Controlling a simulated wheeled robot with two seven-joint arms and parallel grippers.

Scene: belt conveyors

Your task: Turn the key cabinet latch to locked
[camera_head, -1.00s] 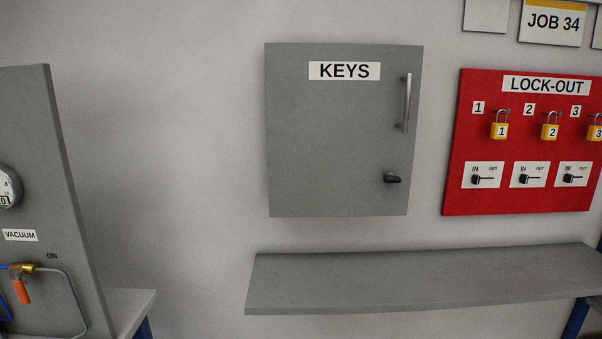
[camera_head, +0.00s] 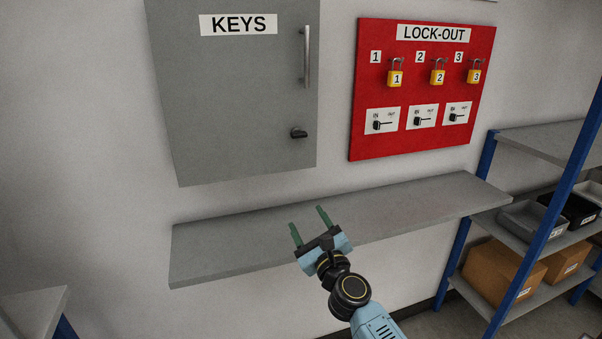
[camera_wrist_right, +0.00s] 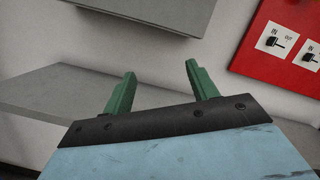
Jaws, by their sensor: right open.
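The grey key cabinet (camera_head: 235,100) hangs on the wall with its door closed, marked KEYS, with a vertical bar handle (camera_head: 307,58). Its black latch (camera_head: 298,133) sits below the handle near the door's right edge, its grip lying roughly sideways. My right gripper (camera_head: 309,225) is open and empty, below the latch and in front of the shelf, apart from the cabinet. In the right wrist view its green fingers (camera_wrist_right: 157,88) stand apart with nothing between them, and the cabinet's lower edge (camera_wrist_right: 160,14) shows at the top. The latch is out of that view. My left gripper is not seen.
A grey wall shelf (camera_head: 220,250) runs below the cabinet, bare on top. A red lock-out board (camera_head: 425,145) with yellow padlocks and small switches hangs to the right. A blue-posted rack (camera_head: 560,200) with bins and boxes stands at far right.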

